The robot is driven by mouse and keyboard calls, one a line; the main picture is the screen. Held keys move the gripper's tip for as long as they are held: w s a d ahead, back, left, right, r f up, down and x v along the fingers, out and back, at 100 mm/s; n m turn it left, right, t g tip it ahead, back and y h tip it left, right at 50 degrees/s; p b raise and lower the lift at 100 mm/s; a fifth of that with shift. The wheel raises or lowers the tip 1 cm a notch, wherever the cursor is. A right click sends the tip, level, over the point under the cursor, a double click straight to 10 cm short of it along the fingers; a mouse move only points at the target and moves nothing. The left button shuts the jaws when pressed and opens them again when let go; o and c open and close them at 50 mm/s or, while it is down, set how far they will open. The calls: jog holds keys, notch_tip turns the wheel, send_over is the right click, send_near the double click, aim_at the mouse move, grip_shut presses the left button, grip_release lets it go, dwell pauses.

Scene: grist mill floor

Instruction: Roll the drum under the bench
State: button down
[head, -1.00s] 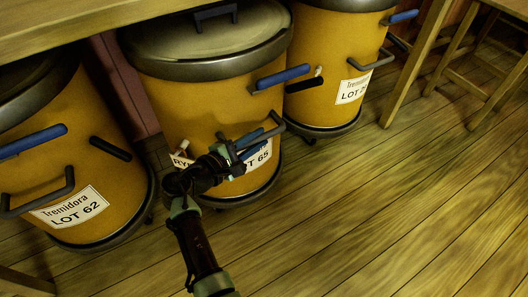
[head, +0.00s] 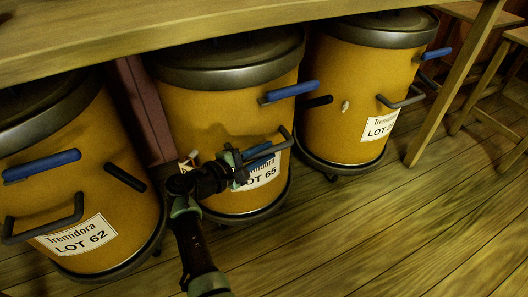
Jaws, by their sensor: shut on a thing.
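The yellow drum marked LOT 65 (head: 225,112) stands upright in the middle of the head view, with a dark lid rim and dark base. Its lid is partly hidden by the bench (head: 190,28), whose wooden top crosses above it. My gripper (head: 268,153) is at the drum's front, shut on the dark bar handle (head: 286,141) beside the white label. My gripper and wrist cover part of the label. A blue lever (head: 292,91) sticks out above the handle.
A yellow LOT 62 drum (head: 75,170) stands left, beyond a reddish upright post (head: 142,110). Another yellow drum (head: 345,90) stands close on the right, beside a wooden bench leg (head: 455,85). Stools (head: 490,125) stand far right. The plank floor (head: 400,230) in front is clear.

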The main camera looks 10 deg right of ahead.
jog(key=c, duration=0.8)
grip_release()
jog(key=shift+w+a+r, duration=0.1)
jog(key=shift+w+a, duration=0.15)
jog(key=shift+w, duration=0.05)
jog(key=shift+c, duration=0.2)
jog(key=shift+o, duration=0.4)
jog(key=shift+d, duration=0.1)
jog(key=shift+s, duration=0.1)
jog(key=p+v, duration=0.7)
jog(key=v, duration=0.6)
